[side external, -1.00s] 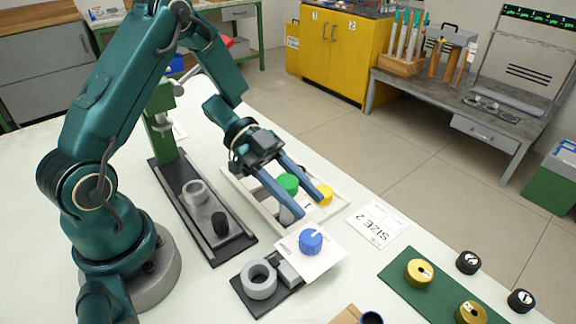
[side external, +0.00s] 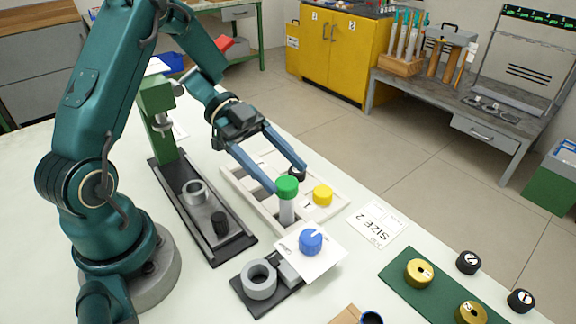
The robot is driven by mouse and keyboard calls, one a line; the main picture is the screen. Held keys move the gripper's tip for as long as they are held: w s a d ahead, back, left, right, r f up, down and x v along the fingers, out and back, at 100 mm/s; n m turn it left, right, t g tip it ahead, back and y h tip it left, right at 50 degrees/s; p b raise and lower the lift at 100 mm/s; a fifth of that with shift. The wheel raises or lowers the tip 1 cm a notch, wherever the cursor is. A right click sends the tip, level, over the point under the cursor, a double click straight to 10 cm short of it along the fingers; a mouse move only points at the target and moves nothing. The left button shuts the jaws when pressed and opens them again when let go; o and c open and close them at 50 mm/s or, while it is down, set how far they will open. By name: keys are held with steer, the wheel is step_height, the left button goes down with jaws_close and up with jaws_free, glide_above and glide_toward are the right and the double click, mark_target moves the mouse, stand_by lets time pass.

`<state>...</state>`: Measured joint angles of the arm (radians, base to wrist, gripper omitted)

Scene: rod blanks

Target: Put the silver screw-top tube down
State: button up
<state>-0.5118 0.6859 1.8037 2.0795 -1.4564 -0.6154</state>
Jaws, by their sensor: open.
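The silver tube (side external: 287,211) with a green screw cap (side external: 287,187) stands upright at the pale tray (side external: 237,192), near its front side. I cannot tell exactly which compartment its foot is in. My gripper (side external: 288,179) is open, its two long blue fingers spread behind the tube as seen here. The left fingertip ends close to the green cap; I cannot tell whether they touch. The right fingertip is near a black cap (side external: 297,175) in the tray.
A yellow cap (side external: 322,195) is right of the tube. A blue knob (side external: 311,241) sits on a white card in front, beside a grey ring (side external: 259,279). A black rail fixture (side external: 220,247) is left. A SIZE 2 card (side external: 377,225) lies right.

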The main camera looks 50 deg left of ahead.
step_height(320, 180, up, 6)
steer(key=shift+f, duration=0.2)
steer(key=w+r+n+t+y, duration=0.3)
steer(key=w+r+t+y, duration=0.3)
steer(key=w+t, duration=0.45)
steer(key=a+r+n+t+y, duration=0.3)
steer(key=a+r+n+y, duration=0.2)
steer(key=a+n+y, duration=0.15)
steer(key=s+d+f+n+g, duration=0.3)
steer(key=s+f+g, duration=0.2)
steer(key=s, duration=0.5)
steer(key=s+d+f+n+g, duration=0.3)
steer(key=s+f+g, duration=0.2)
steer(key=s, duration=0.5)
steer(key=shift+s+y, duration=0.3)
steer(key=shift+y, duration=0.05)
steer(key=shift+f+n, duration=0.1)
steer(key=shift+n, duration=0.15)
